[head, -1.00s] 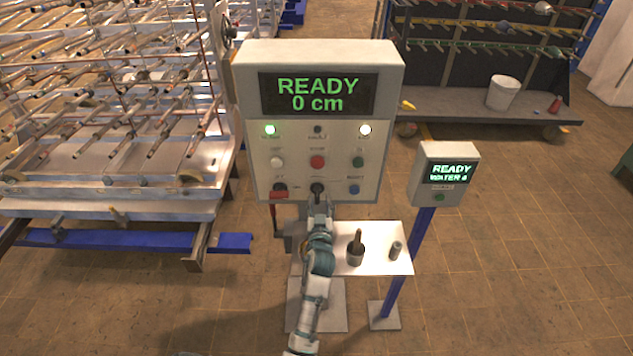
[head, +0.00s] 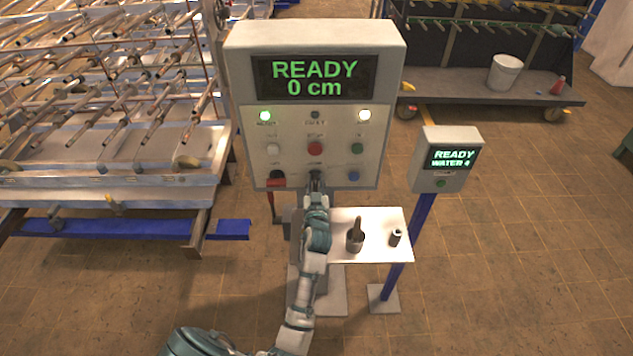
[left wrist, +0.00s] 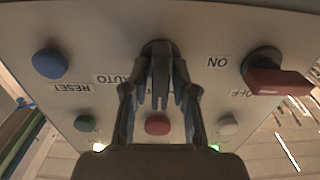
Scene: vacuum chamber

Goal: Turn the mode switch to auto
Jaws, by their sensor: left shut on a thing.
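The control panel (head: 240,130) is a pale box with a screen reading READY 0 cm. The mode switch (left wrist: 156,47) is a dark knob at the middle of its lower row. In the left wrist view, which is upside down, an AUTO label (left wrist: 113,79) lies left of the knob. My left gripper (head: 316,184) is at this knob; in the left wrist view its fingers (left wrist: 160,88) are shut on it. The fingers hide most of the knob, so I cannot tell its setting. My right gripper is out of view.
A red on/off switch (left wrist: 278,82) and a blue RESET button (left wrist: 50,63) flank the knob. A red button (left wrist: 157,125) is close to the fingers. A small table (head: 375,251) holds a cup with a handle and a small cylinder. A smaller panel (head: 445,140) stands at right.

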